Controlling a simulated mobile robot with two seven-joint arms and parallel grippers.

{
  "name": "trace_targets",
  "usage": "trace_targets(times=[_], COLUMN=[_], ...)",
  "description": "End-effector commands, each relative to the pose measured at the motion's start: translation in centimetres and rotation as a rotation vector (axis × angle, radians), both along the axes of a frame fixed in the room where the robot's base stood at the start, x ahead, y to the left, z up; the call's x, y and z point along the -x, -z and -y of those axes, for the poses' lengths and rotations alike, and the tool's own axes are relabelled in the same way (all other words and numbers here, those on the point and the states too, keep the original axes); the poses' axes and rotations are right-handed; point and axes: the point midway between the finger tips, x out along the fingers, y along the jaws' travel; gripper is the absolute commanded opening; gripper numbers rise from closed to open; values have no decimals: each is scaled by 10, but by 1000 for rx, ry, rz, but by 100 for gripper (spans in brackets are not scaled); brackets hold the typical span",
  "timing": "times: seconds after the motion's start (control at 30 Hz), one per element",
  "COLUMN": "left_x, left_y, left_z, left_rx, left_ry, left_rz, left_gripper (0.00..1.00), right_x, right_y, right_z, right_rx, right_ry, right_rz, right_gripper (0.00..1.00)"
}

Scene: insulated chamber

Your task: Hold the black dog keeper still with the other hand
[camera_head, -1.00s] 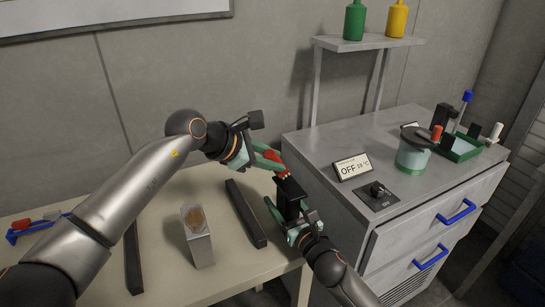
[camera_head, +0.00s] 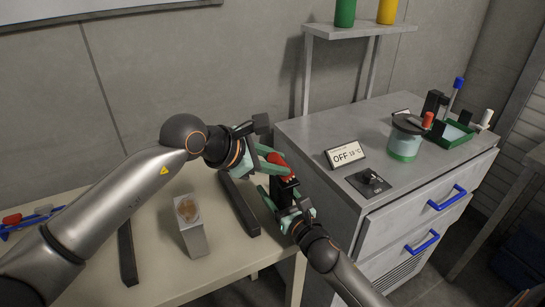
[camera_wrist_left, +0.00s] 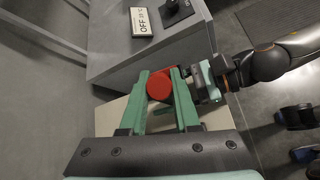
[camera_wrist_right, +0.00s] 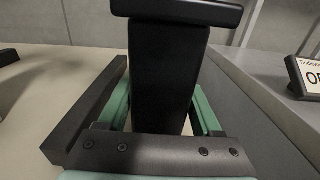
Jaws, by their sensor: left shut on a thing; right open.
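The black dog keeper (camera_wrist_right: 165,75) is a dark upright block with a wider top bar in the right wrist view. It is largely hidden between the grippers in the head view (camera_head: 285,191). My right gripper (camera_head: 277,207) is open, low at the keeper, with one finger on each side of it. My left gripper (camera_head: 270,164) is shut on a red piece (camera_wrist_left: 160,86) above the keeper. The red piece looks round from the left wrist. I cannot tell whether it touches the keeper.
A grey cabinet (camera_head: 345,205) with an OFF display (camera_head: 346,155) and a knob (camera_head: 369,182) stands close to the right. Two dark bars (camera_head: 240,207) (camera_head: 128,252) and a light block with a brown top (camera_head: 192,236) are on the table (camera_head: 165,285).

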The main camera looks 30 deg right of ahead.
Motion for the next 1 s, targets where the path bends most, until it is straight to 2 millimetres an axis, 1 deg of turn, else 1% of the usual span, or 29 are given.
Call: trace_targets(times=[0.1,0.3,0.5,0.67,0.9,1.0], left_x=[12,27,30,21,-1,-8], left_y=[1,2,3,3,3,3], left_z=[-1,-1,-1,0,0,0], left_rx=[-1,-1,-1,0,-1,-1], left_ry=[2,1,-1,-2,-3,-3], left_rz=[2,0,-1,-1,-1,-1], left_gripper=[0,0,0,0,0,0], right_x=[0,0,0,0,0,0], right_y=[0,0,0,0,0,0], right_z=[0,0,0,0,0,0], right_rx=[0,0,0,0,0,0], right_ry=[0,0,0,0,0,0], right_rz=[0,0,0,0,0,0], right_gripper=[66,66,66,66,66,66])
